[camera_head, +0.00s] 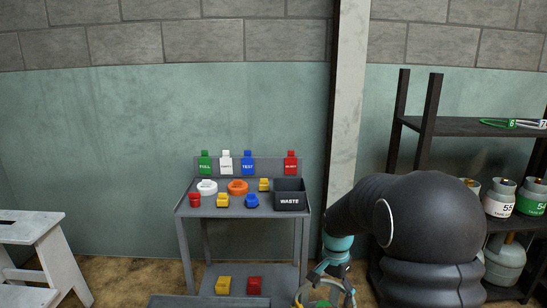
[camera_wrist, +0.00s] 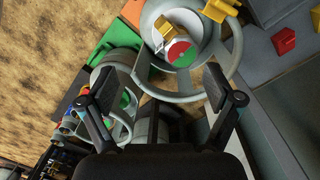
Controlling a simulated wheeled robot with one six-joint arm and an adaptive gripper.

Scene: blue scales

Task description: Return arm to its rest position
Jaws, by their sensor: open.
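My arm (camera_head: 410,225) reaches down from the right in the head view, bent low in front of the concrete pillar. My gripper (camera_head: 325,298) hangs at the bottom edge of the head view, right of the grey workbench (camera_head: 192,209). In the wrist view my gripper (camera_wrist: 159,88) has its two fingers spread wide with nothing held between them. Just beyond the fingertips is a grey gas cylinder (camera_wrist: 160,25) with a ring collar. A yellow piece (camera_wrist: 220,8) and a red-green disc (camera_wrist: 178,50) show at its top. I cannot tell whether a finger touches the collar.
The bench holds coloured caps, tags and a black waste bin (camera_head: 290,202). A dark shelf (camera_head: 460,126) with several cylinders stands right, close to my arm. A white step stool (camera_head: 35,228) stands left. Floor between stool and bench is clear.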

